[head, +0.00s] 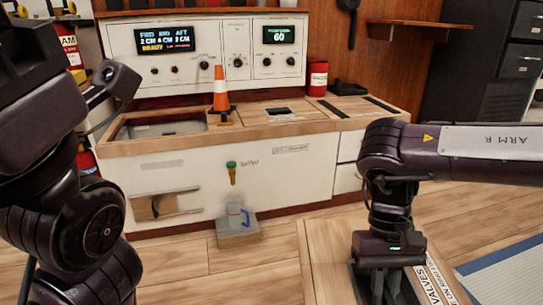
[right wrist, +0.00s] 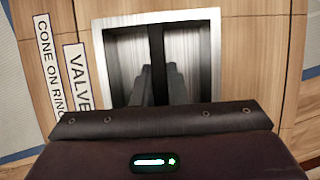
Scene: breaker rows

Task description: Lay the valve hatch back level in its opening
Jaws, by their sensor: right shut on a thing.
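The valve hatch (right wrist: 156,42) shows in the right wrist view as a dark, narrow upright bar, seemingly edge-on, crossing the middle of a metal-framed opening (right wrist: 215,50). My right gripper (right wrist: 158,75) points down into this opening and is shut on the hatch. The hatch does not lie flat there; its exact tilt is hard to tell. In the head view my right gripper (head: 388,290) is at the bottom edge, over a wooden panel, with its fingertips cut off. My left arm stands at the left, and its gripper is not clearly in view.
A VALVES label (head: 437,285) lies beside the opening. A white console (head: 200,165) with a wooden top stands ahead, carrying an orange cone (head: 221,92) and a red can (head: 317,78). A grey box (head: 238,238) stands at its foot. Wooden floor lies between.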

